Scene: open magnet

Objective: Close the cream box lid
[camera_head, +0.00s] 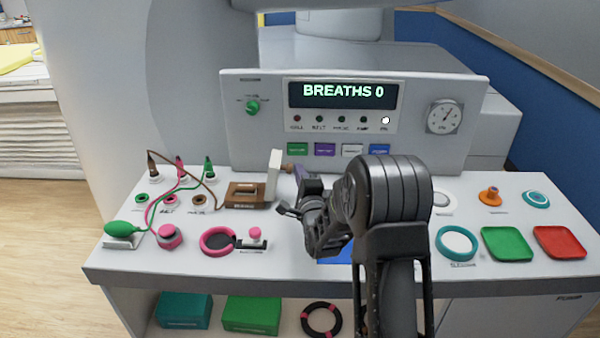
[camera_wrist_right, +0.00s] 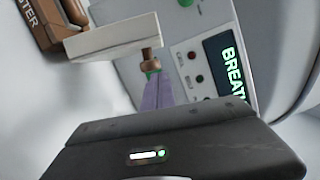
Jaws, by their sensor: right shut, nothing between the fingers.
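The cream lid (camera_head: 274,175) stands upright at the right edge of a brown box (camera_head: 240,195) on the white counter, so the box is open. In the right wrist view the lid (camera_wrist_right: 113,37) shows as a cream slab beside the brown box (camera_wrist_right: 48,20). My right gripper (camera_head: 288,211) is shut and empty, just right of and nearer than the lid, and appears apart from it. My left gripper is not in view.
A console (camera_head: 350,120) stands behind.

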